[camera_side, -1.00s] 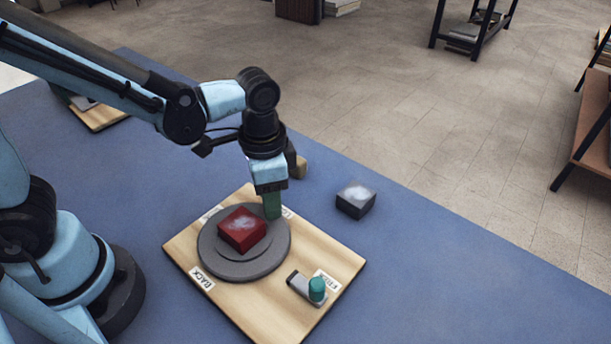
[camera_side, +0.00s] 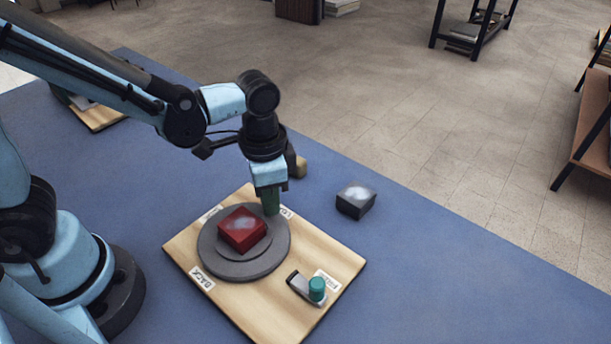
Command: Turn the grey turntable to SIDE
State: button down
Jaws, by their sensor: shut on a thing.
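The grey turntable (camera_side: 222,268) sits on a square light-wood board (camera_side: 187,250). A red box with a pale patch on top (camera_side: 240,231) rests on its raised middle disc. A dark green upright peg (camera_side: 271,208) stands at the turntable's far right edge. My gripper (camera_side: 270,193) points down from above and is shut on the green peg's upper part. The board has white labels: one at the lower left (camera_side: 202,278) reads BACK, one at the right (camera_side: 327,281) is hard to read. Two more lie at the far edge; the one beside the peg is partly hidden.
A dark grey box (camera_side: 355,200) stands on the blue cloth to the right. A tan-and-dark block (camera_side: 297,168) is just behind my gripper. The cloth at lower right is clear.

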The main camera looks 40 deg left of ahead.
aim_at(219, 216)
jog(key=shift+a+n, duration=0.15)
jog(key=shift+n, duration=0.15)
jog(key=shift+s+a+n, duration=0.15)
jog(key=shift+a+n, duration=0.45)
jog(key=shift+n, duration=0.45)
jog(key=shift+s+a+n, duration=0.1)
jog(key=shift+a+n, duration=0.45)
jog(key=shift+n, duration=0.5)
jog(key=shift+s+a+n, duration=0.35)
jog(key=shift+a+n, duration=0.2)
jog(key=shift+n, duration=0.5)
jog(key=shift+s+a+n, duration=0.35)
jog(key=shift+a+n, duration=0.15)
jog(key=shift+n, duration=0.55)
jog(key=shift+s+a+n, duration=0.4)
jog(key=shift+s+n, duration=0.2)
jog(key=shift+n, duration=0.6)
jog(key=shift+s+a+n, duration=0.35)
jog(key=shift+s+n, duration=0.2)
jog(key=shift+n, duration=0.65)
jog(key=shift+s+a+n, duration=0.15)
jog(key=shift+s+n, duration=0.4)
jog(key=shift+n, duration=0.4)
jog(key=shift+s+a+n, duration=0.1)
jog(key=shift+s+n, duration=0.45)
jog(key=shift+n, duration=0.4)
jog(key=shift+s, duration=0.1)
jog(key=c, duration=1.1)
grip_release()
jog(key=shift+r, duration=0.1)
